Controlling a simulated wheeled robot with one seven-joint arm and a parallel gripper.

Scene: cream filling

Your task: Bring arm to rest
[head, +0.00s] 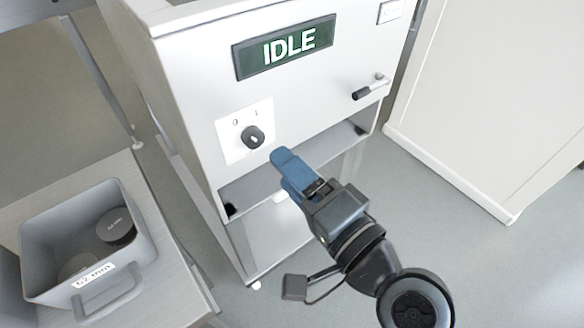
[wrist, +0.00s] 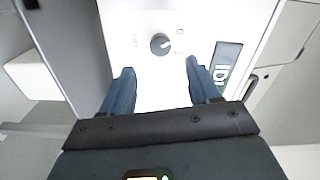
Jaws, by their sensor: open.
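My gripper (head: 283,160) with blue fingers is in front of the white machine (head: 190,75), just right of and below its black rotary knob (head: 253,137) in the head view. In the wrist view my gripper (wrist: 158,82) is open, with its fingers apart and nothing between them. The knob (wrist: 160,44) shows beyond the fingertips, apart from them. The machine's display (head: 284,48) reads IDLE.
A grey bin (head: 140,225) labelled 62 mm holds dark round pieces on a bench at the left. A small lever (head: 368,88) juts from the machine's right side. A white cabinet (head: 490,100) stands at the right. Grey floor (head: 450,230) is clear at lower right.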

